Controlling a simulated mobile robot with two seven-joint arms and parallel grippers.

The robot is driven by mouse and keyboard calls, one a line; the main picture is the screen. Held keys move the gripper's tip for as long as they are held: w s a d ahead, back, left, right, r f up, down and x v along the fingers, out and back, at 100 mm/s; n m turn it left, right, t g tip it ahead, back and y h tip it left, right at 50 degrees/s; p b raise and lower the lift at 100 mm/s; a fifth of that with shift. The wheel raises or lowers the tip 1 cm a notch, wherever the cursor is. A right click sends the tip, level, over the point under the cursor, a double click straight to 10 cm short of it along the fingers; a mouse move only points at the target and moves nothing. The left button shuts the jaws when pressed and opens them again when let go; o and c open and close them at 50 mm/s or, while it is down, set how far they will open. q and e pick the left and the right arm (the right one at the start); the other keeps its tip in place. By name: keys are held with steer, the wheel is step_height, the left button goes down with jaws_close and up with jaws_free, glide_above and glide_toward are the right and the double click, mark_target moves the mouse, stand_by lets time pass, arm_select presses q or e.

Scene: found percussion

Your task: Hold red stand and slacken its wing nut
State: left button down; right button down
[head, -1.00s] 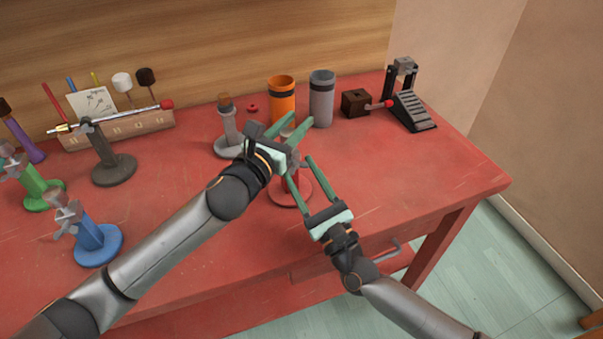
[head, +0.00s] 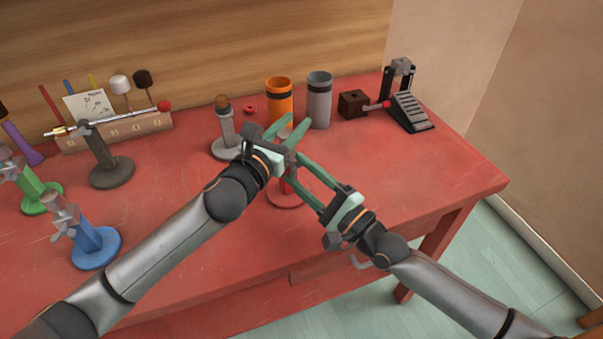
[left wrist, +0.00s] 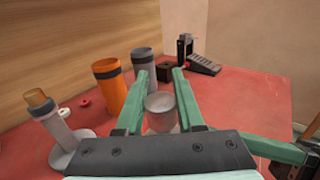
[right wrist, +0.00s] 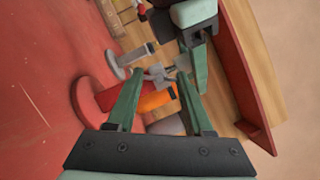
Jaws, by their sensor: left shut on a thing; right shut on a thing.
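The red stand has a round red base (head: 284,198) on the table, and its post is mostly hidden by my grippers in the head view. Its red post (right wrist: 109,98) shows in the right wrist view. My left gripper (head: 291,125) is shut on the stand's upper part, whose grey top (left wrist: 161,106) sits between the fingers in the left wrist view. My right gripper (head: 290,163) reaches in from the front right and is shut on the grey wing nut (right wrist: 157,72). The nut is hidden in the head view. The stand looks upright.
An orange cylinder (head: 279,103) and a grey cylinder (head: 319,102) stand behind the red stand. A grey stand (head: 226,128) is close on the left. A blue stand (head: 92,245) is at the front left. A pedal (head: 409,112) stands at the back right. The table's right side is clear.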

steer(key=shift+n+g, duration=0.3)
steer(key=shift+n, duration=0.2)
steer(key=shift+c, duration=1.4)
jaws_free()
steer(key=v, duration=1.2)
arm_select(q)
steer(key=shift+c, duration=2.2)
jaws_free()
